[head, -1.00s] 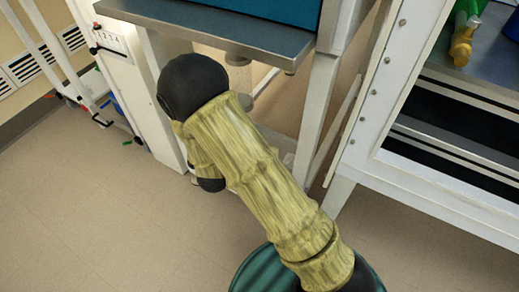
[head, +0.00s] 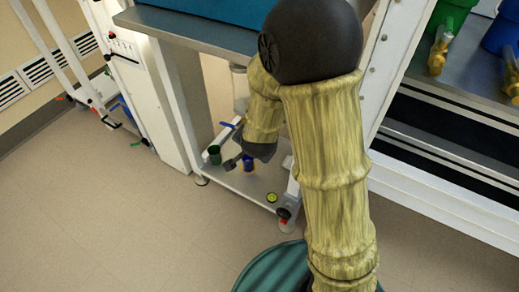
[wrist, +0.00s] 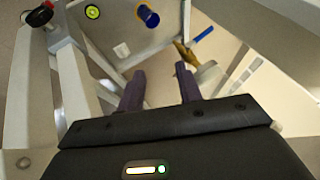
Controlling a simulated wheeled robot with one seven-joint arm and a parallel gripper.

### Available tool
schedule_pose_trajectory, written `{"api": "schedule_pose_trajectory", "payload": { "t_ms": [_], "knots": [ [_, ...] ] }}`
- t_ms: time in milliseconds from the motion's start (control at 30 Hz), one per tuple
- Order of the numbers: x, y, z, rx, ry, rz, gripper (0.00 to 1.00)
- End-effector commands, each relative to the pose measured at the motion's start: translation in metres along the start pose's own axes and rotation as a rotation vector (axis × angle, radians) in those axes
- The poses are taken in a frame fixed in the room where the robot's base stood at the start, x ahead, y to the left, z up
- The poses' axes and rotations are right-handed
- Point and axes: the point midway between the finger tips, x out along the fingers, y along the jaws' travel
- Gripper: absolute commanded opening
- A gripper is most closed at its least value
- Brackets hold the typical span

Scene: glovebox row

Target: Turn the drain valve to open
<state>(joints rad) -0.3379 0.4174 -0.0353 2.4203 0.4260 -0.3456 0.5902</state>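The drain valve shows in the wrist view as a blue lever handle (wrist: 203,33) on a brass-coloured body (wrist: 184,54), beside a pale pipe. In the head view the blue handle (head: 227,125) shows under the steel bench, just above my gripper; the valve body cannot be made out there. My gripper (wrist: 160,72) is open and empty, its two dark fingers apart. The valve lies just beyond and right of the right fingertip in the wrist view, and contact is not visible. In the head view my gripper (head: 234,151) is partly hidden by my forearm.
A low white shelf (head: 240,184) under the bench carries a dark green cup (head: 214,155), a blue cup (head: 248,164) and a yellow-green roll (head: 271,197). White frame legs (head: 178,95) stand close on both sides.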

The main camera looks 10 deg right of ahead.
Motion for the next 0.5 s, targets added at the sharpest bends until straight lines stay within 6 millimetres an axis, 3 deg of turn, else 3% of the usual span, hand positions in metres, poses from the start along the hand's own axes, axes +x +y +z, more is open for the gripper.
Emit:
{"api": "schedule_pose_trajectory", "payload": {
  "t_ms": [200, 500],
  "knots": [
    [-0.024, 0.011, -0.007, -0.101, -0.057, 0.023, 0.35],
    [-0.029, 0.016, -0.008, -0.139, -0.077, 0.032, 0.35]
  ]
}}
